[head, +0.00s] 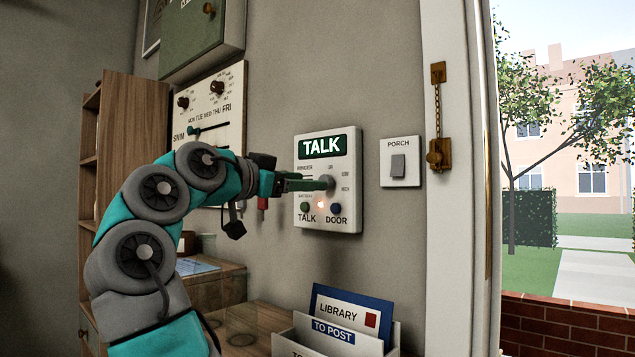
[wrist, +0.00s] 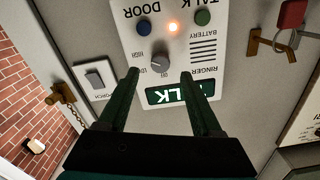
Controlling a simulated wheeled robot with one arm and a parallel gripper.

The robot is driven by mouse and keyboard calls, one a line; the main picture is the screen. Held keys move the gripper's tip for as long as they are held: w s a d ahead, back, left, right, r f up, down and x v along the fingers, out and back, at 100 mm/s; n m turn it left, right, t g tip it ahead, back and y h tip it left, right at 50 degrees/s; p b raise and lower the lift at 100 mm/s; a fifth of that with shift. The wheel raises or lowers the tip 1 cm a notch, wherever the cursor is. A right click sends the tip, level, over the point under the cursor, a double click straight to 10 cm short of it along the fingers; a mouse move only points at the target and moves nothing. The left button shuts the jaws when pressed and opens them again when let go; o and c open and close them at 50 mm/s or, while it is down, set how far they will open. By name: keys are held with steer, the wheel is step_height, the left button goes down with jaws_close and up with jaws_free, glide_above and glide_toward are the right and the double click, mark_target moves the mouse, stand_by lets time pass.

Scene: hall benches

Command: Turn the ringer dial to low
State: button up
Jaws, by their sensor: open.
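The ringer dial (wrist: 160,61) is a grey knob on the white intercom panel (head: 353,163), which is fixed to the wall. The wrist view shows the panel upside down, with small LOW and HIGH labels beside the dial and a RINGER label. I cannot tell clearly which mark the dial points to. My gripper (wrist: 160,73) is open, with one dark green finger on each side of the dial. The dial sits just beyond the fingertips in the wrist view; I cannot tell whether they touch it. In the head view my gripper (head: 326,182) partly covers the dial.
The panel has a lit TALK display (head: 323,146), a green talk button (head: 305,207), a blue door button (head: 336,208) and a glowing orange light. A porch switch (head: 398,166) and door chain (head: 438,120) are to the right. A letter holder (head: 300,333) stands below.

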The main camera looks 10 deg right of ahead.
steer(key=x, duration=0.4)
steer(key=shift+w+d, duration=0.2)
steer(key=shift+d, duration=0.05)
jaws_close()
stand_by(0.4)
